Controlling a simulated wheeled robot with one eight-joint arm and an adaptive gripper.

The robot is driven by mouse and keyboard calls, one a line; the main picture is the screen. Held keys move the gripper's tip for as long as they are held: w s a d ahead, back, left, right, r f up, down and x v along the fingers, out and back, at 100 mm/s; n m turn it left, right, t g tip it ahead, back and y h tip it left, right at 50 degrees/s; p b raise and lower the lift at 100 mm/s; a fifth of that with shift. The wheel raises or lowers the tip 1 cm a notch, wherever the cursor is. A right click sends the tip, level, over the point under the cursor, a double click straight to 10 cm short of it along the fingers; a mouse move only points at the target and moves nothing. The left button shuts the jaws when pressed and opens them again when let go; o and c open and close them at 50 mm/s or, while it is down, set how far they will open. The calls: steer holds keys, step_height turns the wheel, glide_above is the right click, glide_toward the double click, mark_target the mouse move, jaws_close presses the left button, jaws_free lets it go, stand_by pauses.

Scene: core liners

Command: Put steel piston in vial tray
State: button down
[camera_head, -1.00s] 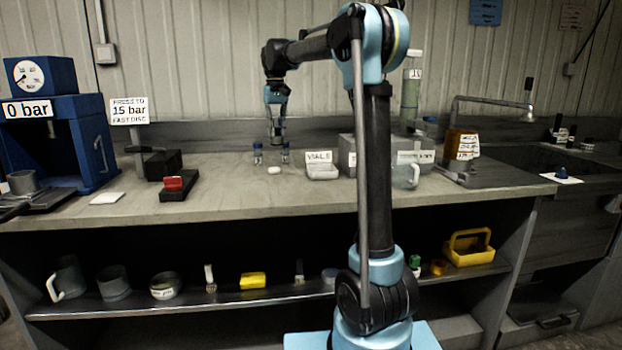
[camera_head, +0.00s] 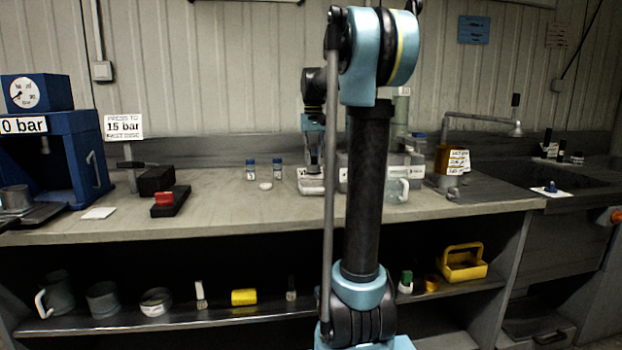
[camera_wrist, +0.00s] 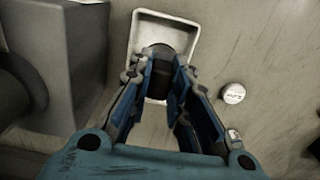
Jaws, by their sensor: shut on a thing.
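The steel piston (camera_wrist: 158,52) is a dark, short cylinder between my fingertips in the wrist view. My gripper (camera_wrist: 168,68) is shut on it. The vial tray (camera_wrist: 166,16) is a shallow white tray with a raised rim, and the piston shows within its outline. I cannot tell whether the piston touches the tray floor. In the head view my gripper (camera_head: 311,172) hangs straight down over the tray (camera_head: 311,188). My fingers hide the piston there and cover part of the tray's label.
A grey box (camera_wrist: 60,65) stands close beside the tray. A white disc (camera_wrist: 233,93) lies on the bench on the other side. Two blue-capped vials (camera_head: 264,170) stand near that disc. The blue press (camera_head: 75,150) is far left; bench between is partly clear.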

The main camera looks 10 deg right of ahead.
mark_target(313, 171)
steer(key=shift+f, duration=2.8)
steer(key=c, duration=1.5)
jaws_free()
steer(key=shift+f, duration=0.1)
step_height(313, 171, up, 12)
steer(key=shift+r, duration=0.15)
